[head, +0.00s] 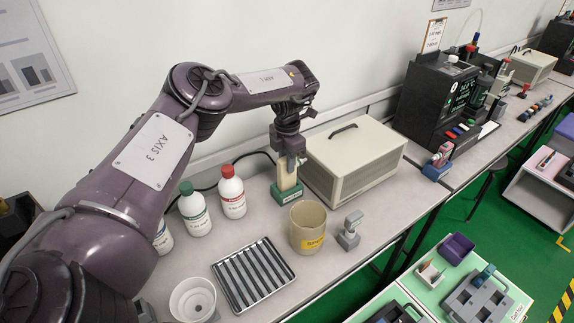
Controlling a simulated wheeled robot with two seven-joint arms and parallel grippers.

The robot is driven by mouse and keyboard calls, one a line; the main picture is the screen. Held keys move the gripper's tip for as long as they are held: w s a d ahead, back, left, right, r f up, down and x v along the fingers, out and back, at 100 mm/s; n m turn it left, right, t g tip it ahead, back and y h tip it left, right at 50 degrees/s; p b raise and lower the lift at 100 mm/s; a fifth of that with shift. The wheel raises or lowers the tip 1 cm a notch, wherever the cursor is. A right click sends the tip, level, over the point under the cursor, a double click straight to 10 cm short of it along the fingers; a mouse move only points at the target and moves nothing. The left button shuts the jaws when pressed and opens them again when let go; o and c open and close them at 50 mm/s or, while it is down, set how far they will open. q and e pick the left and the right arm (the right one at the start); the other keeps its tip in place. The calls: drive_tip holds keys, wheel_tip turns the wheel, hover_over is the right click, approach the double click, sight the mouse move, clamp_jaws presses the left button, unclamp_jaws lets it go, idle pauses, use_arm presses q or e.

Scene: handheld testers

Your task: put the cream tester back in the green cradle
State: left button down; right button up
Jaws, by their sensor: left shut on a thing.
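The cream tester (287,175) stands upright at the back of the bench, with its lower end at the green cradle (286,198). I cannot tell whether it is fully seated or just above the base. My left gripper (291,161) comes down from above and is shut on the tester's top, hiding that part. My right gripper is not in view.
A beige instrument case (352,160) stands close right of the cradle. A tan cup (308,228), a grey device on a stand (350,230) and a slatted metal tray (253,273) lie in front. Bottles (231,192) and a white pot (193,300) are left.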

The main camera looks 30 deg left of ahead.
use_arm(q)
drive_tip(key=shift+f, duration=0.9)
drive_tip(key=c, duration=1.2)
unclamp_jaws()
drive_tip(key=shift+f, duration=0.1)
drive_tip(key=shift+o, duration=0.2)
wheel_tip(320, 180, up, 12)
drive_tip(key=shift+r+b, duration=0.15)
drive_tip(key=shift+b, duration=0.2)
drive_tip(key=shift+r, duration=0.1)
